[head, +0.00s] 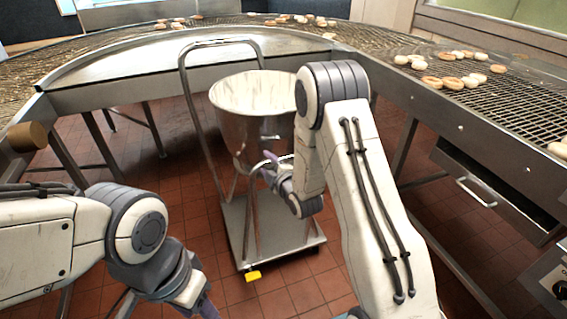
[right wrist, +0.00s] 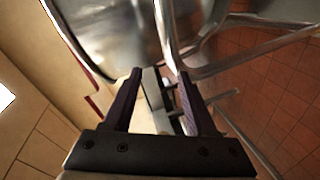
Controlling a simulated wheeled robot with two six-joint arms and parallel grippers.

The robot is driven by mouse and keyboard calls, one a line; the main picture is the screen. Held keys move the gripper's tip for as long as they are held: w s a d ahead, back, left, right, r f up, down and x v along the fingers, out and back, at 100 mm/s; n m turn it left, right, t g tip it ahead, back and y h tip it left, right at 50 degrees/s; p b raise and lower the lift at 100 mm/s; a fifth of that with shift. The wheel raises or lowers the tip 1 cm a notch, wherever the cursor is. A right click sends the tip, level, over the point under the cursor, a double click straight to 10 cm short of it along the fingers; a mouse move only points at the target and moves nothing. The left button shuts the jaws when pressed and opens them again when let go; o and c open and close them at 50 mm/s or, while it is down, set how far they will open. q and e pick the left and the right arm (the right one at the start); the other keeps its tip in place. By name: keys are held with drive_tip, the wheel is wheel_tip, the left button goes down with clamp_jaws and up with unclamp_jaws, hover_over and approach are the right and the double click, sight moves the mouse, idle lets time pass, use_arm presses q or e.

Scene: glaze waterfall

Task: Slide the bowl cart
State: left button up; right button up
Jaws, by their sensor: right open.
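The bowl cart has a large shiny steel bowl (head: 235,125), a tubular handle frame (head: 188,100) rising at its left and back, and a low flat base (head: 312,238). My right gripper (head: 268,165) is in front of the bowl, near the cart's tubing. In the right wrist view its two dark purple fingers (right wrist: 160,80) are apart, and a steel tube (right wrist: 168,35) runs down close to the right fingertip. I cannot tell whether the tube lies between the fingers. My left gripper (head: 205,306) is low at the bottom edge, mostly cut off.
A curved steel conveyor (head: 150,75) with a mesh top and several doughnuts (head: 450,83) wraps behind and right of the cart. Its legs stand on red tile floor. A drawer (head: 490,185) with a handle juts out at right. Tiled floor (head: 120,165) is open left of the cart.

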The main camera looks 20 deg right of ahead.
drive_tip(key=s+d+f+n+t+h+b, duration=0.1)
drive_tip(key=s+d+f+n+t+b, duration=0.1)
drive_tip(key=d+f+t, duration=0.4)
use_arm(q)
wheel_tip(320, 180, down, 3)
drive_tip(key=shift+f, duration=0.1)
use_arm(e)
drive_tip(key=shift+n+g, duration=0.3)
drive_tip(key=shift+g, duration=0.2)
drive_tip(key=w+r, duration=0.1)
drive_tip(key=w, duration=0.2)
drive_tip(key=w+d+r, duration=0.1)
drive_tip(key=w, duration=0.2)
drive_tip(key=w+r, duration=0.1)
drive_tip(key=w, duration=0.2)
drive_tip(key=shift+w+d+r, duration=0.25)
drive_tip(key=shift+w+d, duration=0.1)
clamp_jaws()
